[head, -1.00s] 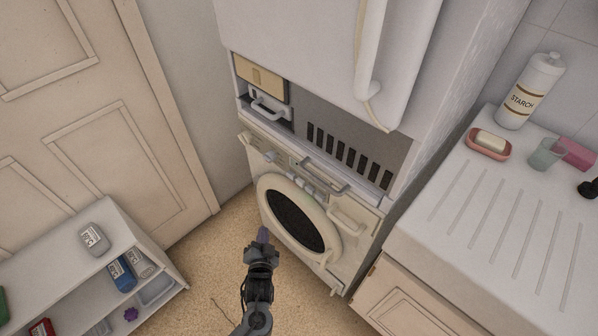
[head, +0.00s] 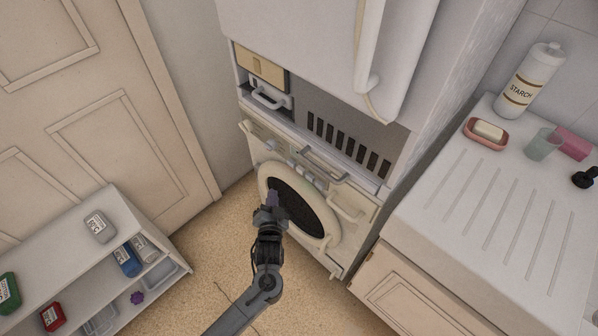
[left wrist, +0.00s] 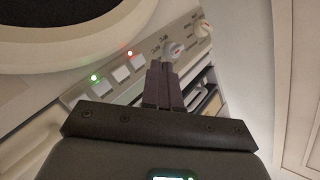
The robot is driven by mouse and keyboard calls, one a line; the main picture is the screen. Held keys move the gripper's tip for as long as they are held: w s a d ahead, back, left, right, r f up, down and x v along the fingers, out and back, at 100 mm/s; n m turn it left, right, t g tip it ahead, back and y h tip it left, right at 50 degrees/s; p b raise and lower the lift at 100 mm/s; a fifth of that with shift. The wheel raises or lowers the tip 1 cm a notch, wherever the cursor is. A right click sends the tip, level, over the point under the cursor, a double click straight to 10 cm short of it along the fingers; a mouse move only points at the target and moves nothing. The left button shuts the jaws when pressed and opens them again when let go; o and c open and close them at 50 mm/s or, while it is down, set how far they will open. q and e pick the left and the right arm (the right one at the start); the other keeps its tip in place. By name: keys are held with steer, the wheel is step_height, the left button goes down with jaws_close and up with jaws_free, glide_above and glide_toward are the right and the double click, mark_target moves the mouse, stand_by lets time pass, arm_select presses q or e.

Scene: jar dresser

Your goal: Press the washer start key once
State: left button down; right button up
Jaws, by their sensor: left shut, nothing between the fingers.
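The washer (head: 336,246) stands under the white upper unit, its round dark door (head: 305,212) facing the room. In the left wrist view its control panel (left wrist: 147,48) crosses the middle, with square pale keys (left wrist: 120,74), a green light (left wrist: 94,78), a red light (left wrist: 130,53) and round dials (left wrist: 202,28). I cannot tell from any label which key is start. My left gripper (head: 272,198) is shut and empty, in front of the washer door in the head view. In the left wrist view its fingertips (left wrist: 160,70) overlap the panel near a dial, right of the keys; contact cannot be told.
A low shelf (head: 62,238) with several bottles and boxes stands at the left. A white counter (head: 450,230) with a starch bottle (head: 530,80), a soap dish (head: 486,134) and a cup (head: 543,144) is at the right. Bare floor lies between shelf and washer.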

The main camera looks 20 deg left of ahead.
mark_target(301, 170)
arm_select(q)
steer(key=shift+w+d+b, duration=0.55)
steer(key=shift+w+b, duration=0.35)
steer(key=shift+w, duration=0.4)
steer(key=shift+w+d+b, duration=0.6)
steer(key=shift+w+b, duration=0.35)
steer(key=shift+w, duration=0.35)
steer(key=shift+w+d+b, duration=0.55)
steer(key=shift+w+b, duration=0.35)
steer(key=shift+w, duration=0.4)
steer(key=shift+w+d, duration=0.1)
steer(key=shift+w, duration=0.05)
steer(key=shift+w+d, duration=0.15)
steer(key=shift+w, duration=0.1)
